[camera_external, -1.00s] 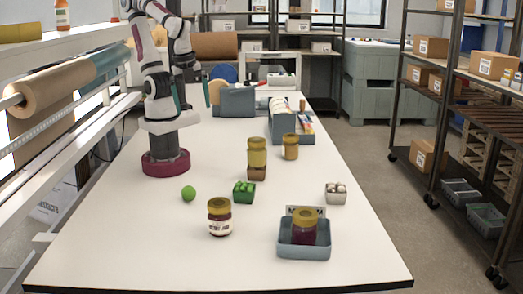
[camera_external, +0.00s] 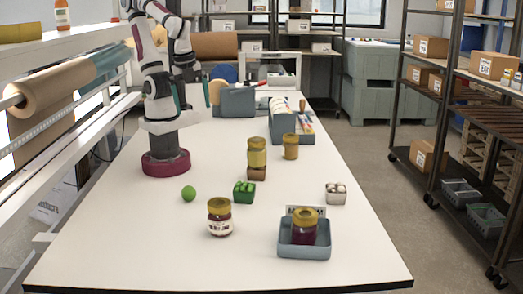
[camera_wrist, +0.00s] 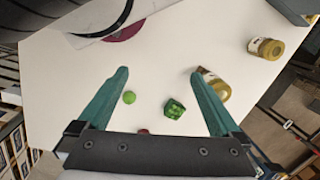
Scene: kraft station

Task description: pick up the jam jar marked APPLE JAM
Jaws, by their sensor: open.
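Several jars with gold lids stand on the white table. A dark jam jar (camera_external: 219,218) with a pale label stands at the front; its wording is too small to read. Another dark jar (camera_external: 304,231) stands in a blue-grey bin (camera_external: 304,251). The wrist view shows one labelled jar (camera_wrist: 265,47) at upper right and another (camera_wrist: 213,86) partly behind the right finger; neither label is legible. My gripper (camera_wrist: 161,73) is open and empty, high above the table.
A grey divided holder (camera_external: 292,137) and a grey bin (camera_external: 234,102) stand farther back. The front left table is clear.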

